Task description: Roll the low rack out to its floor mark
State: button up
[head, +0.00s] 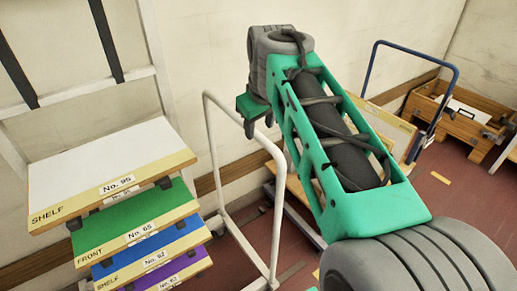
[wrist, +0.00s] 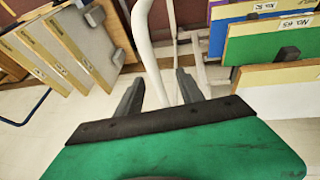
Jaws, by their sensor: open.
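A low rack with a white hoop handle (head: 213,150) stands left of centre in the head view. Its lower rails run near the floor. My gripper (head: 259,124) is at the hoop's top bar, pointing down. In the wrist view its two dark fingers (wrist: 157,92) are apart, and the white tube (wrist: 146,40) shows between them. I cannot tell whether a finger touches it. A yellow floor mark (head: 440,178) lies on the red floor at the right. I cannot tell whether it belongs to this rack.
Coloured shelf boards with number labels (head: 110,180) are stacked left of the hoop. A trolley with a blue handle (head: 455,80) and leaning boards stands at the back right, beside a wooden box (head: 462,118). The wall is close behind. Red floor is clear at the right.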

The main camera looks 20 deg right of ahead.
aim_at(260, 135)
jog(key=w+f, duration=0.1)
jog(key=f, duration=0.1)
jog(key=w+d+f, duration=0.1)
jog(key=f, duration=0.1)
jog(key=w+d+f, duration=0.1)
jog(key=w+f, duration=0.1)
jog(key=shift+c, duration=0.5)
grip_shut()
dwell(0.9)
